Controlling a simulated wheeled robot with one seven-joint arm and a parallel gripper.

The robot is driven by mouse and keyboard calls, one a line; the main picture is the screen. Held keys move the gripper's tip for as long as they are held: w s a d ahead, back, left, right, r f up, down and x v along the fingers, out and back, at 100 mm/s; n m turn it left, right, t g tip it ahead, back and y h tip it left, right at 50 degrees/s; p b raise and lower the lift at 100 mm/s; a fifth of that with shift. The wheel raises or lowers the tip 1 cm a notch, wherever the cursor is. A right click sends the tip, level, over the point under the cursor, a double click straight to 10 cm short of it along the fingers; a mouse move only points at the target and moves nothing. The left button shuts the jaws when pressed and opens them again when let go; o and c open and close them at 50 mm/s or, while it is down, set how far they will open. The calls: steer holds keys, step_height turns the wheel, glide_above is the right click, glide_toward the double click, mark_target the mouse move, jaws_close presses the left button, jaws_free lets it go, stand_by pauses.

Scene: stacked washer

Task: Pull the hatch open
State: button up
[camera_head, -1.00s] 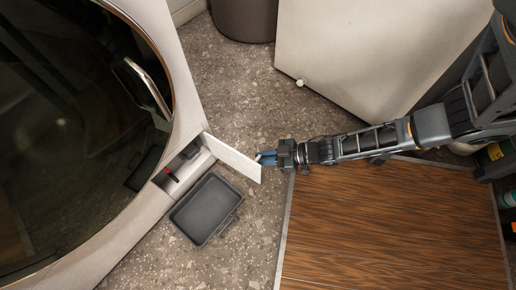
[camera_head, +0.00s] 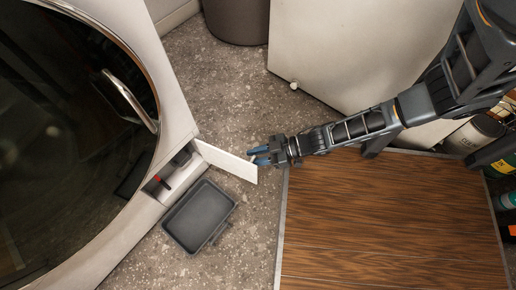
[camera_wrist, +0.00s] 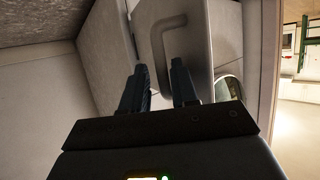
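The hatch appears to be the small white flap (camera_head: 228,163) at the washer's lower front. It stands swung out, away from a recess with a red part (camera_head: 158,181) inside. My gripper (camera_head: 254,156) is close beside the flap's outer end, its blue fingers parted. I cannot tell from the head view whether they touch it.
A dark shallow tray (camera_head: 198,216) lies on the floor below the recess. The washer's round door (camera_head: 70,130) is at left. A wood-topped surface (camera_head: 385,225) lies under my arm, and a large white panel (camera_head: 365,50) stands behind. Speckled floor (camera_head: 230,95) is clear between.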

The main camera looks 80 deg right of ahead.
steer(key=shift+o, duration=1)
steer(key=shift+w+r, duration=0.1)
steer(key=shift+r, duration=0.1)
steer(key=p+v, duration=0.2)
steer(key=v, duration=0.6)
steer(key=shift+f, duration=0.1)
steer(key=shift+a, duration=0.1)
